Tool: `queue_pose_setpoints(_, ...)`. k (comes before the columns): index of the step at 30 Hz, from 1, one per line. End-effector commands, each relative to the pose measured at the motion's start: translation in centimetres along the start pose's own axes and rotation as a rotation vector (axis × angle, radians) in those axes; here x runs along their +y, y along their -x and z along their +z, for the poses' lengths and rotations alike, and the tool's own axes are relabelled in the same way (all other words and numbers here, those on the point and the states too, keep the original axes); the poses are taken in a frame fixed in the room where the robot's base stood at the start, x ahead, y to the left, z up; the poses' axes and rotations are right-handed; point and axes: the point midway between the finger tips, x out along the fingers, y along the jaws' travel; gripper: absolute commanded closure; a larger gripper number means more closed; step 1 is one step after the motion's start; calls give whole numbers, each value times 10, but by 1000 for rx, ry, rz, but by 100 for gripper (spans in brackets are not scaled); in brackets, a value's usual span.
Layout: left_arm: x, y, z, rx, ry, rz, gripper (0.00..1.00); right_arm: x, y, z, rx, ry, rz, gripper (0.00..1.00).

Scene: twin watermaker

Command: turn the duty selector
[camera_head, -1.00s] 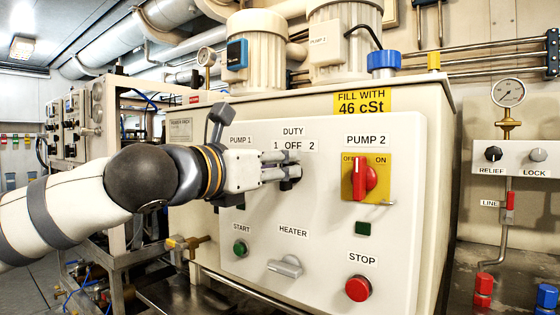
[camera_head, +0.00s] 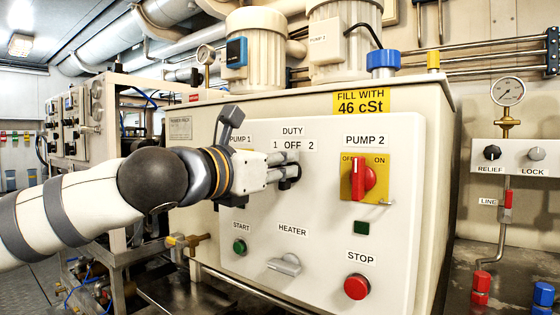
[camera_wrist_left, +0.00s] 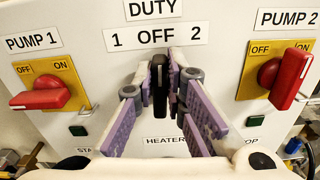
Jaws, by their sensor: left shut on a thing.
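The duty selector is a black knob (camera_wrist_left: 159,85) under the labels 1, OFF and 2 on the white panel. In the left wrist view it stands about upright below OFF. My left gripper (camera_wrist_left: 160,80) is shut on it, with one purple-padded finger on each side. In the head view my left gripper (camera_head: 290,176) reaches the panel from the left, and its fingers largely hide the knob. My right gripper is not in view.
The red PUMP 2 handle (camera_head: 362,178) is close on the right. The red PUMP 1 handle (camera_wrist_left: 40,98) is on the left. Below are a green START button (camera_head: 240,247), a grey HEATER knob (camera_head: 285,264) and a red STOP button (camera_head: 357,287).

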Motion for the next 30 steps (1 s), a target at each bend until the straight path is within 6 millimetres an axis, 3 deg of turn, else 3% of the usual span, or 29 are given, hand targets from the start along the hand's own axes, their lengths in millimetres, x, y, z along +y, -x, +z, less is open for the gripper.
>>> queue_pose_setpoints(18, -9, 1, 2, -3, -493, 1, 100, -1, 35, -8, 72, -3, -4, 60)
queue_pose_setpoints(30, -12, 0, -2, -2, -687, 1, 100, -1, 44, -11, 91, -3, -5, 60)
